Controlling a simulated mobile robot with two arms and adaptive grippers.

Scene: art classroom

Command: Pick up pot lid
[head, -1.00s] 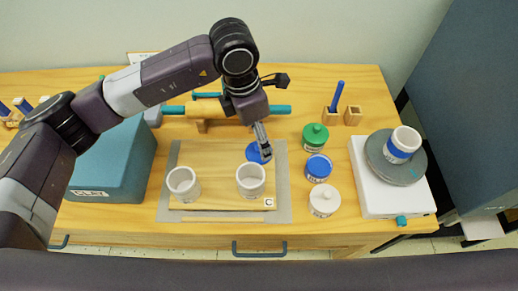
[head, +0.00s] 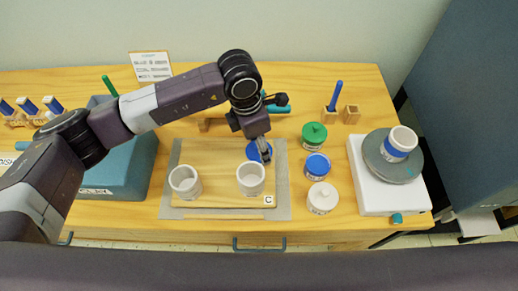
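A blue pot lid (head: 252,152) is on the wooden board (head: 222,203), behind the right white pot (head: 250,180). A second white pot (head: 185,182) stands to the left on the board. My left gripper (head: 264,152) points down over the right side of the blue lid and hides part of it. Its fingers are small and look close together; I cannot tell whether they grip the lid. My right gripper is not in view.
A green-lidded jar (head: 314,136), a blue-lidded jar (head: 316,166) and a white-lidded jar (head: 322,198) stand right of the board. A turntable (head: 392,170) carries a blue-banded pot (head: 400,142). A teal box (head: 120,172) is at left.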

